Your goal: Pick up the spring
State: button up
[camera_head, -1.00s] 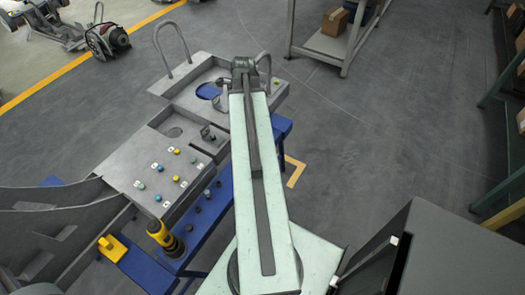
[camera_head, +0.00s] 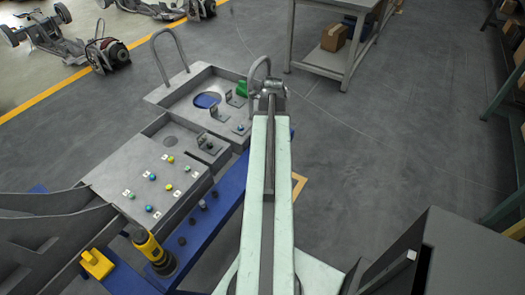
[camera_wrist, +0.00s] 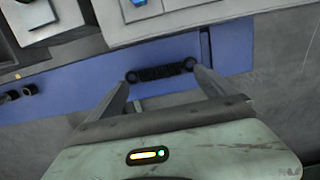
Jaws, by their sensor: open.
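My gripper (camera_wrist: 160,82) is open, with one finger near each end of the spring. The fingertips look close to the two ends, but I cannot tell whether they touch it or how high they are above the bench. In the head view my arm covers that spot, and I cannot make out the spring or the fingers there.
A grey metal chassis tray (camera_head: 140,187) with coloured buttons stands beside the blue bench (camera_head: 205,232). Brackets and tall hoops rise from the far tray. A yellow drill (camera_head: 150,247) and a yellow block (camera_head: 97,264) are at lower left.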

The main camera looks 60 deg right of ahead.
jog(key=f+b, duration=0.2)
jog(key=f, duration=0.1)
jog(key=shift+w+f, duration=0.1)
jog(key=shift+w, duration=0.1)
jog(key=shift+r, duration=0.2)
jog(key=c, duration=1.5)
notch_tip(320, 180, up, 10)
jog(key=p, duration=1)
jog(key=shift+p, duration=0.35)
